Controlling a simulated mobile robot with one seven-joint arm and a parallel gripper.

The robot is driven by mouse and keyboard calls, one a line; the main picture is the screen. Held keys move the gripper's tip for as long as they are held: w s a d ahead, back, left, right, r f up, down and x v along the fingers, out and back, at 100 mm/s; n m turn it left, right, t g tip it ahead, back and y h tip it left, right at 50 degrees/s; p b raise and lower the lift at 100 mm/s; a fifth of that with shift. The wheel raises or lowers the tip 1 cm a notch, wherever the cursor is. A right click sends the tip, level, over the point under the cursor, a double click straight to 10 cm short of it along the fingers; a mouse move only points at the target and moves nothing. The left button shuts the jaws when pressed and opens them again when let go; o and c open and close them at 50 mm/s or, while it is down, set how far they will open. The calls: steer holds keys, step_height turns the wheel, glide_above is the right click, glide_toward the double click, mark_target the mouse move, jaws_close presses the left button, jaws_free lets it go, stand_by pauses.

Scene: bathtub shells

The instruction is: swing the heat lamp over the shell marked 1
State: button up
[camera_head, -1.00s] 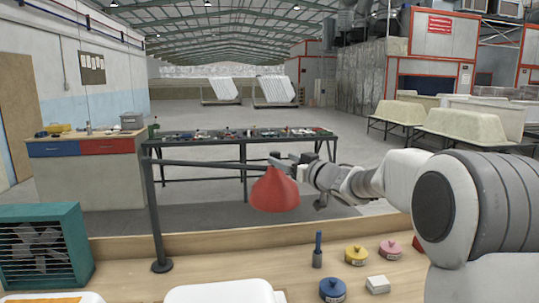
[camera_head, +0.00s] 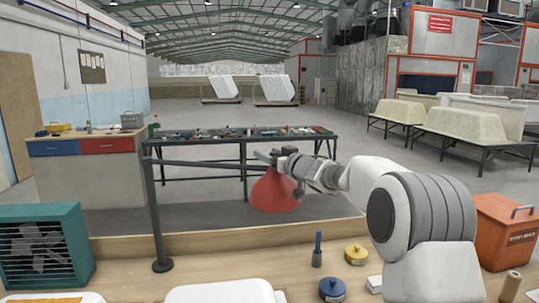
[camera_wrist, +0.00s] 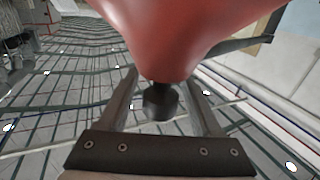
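The heat lamp has a red cone shade (camera_head: 274,192) that hangs from a dark arm (camera_head: 205,164) on an upright post at the left of the bench. My gripper (camera_head: 287,160) is at the shade's right side in the head view. In the wrist view the red shade (camera_wrist: 185,30) fills the top, and a dark knob (camera_wrist: 160,101) lies between my two open fingers (camera_wrist: 160,108), with gaps on both sides. Part of a white shell (camera_head: 220,292) shows at the bottom edge. Another pale shape with orange on it (camera_head: 45,298) is cut off at the left. No number 1 is readable.
A teal fan box (camera_head: 42,246) stands left of the post (camera_head: 157,215). A blue pot (camera_head: 332,289), a yellow pot (camera_head: 356,254) and a dark holder with a blue handle (camera_head: 317,253) stand on the bench. An orange box (camera_head: 505,235) is at the right.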

jaws_close()
stand_by(1.2)
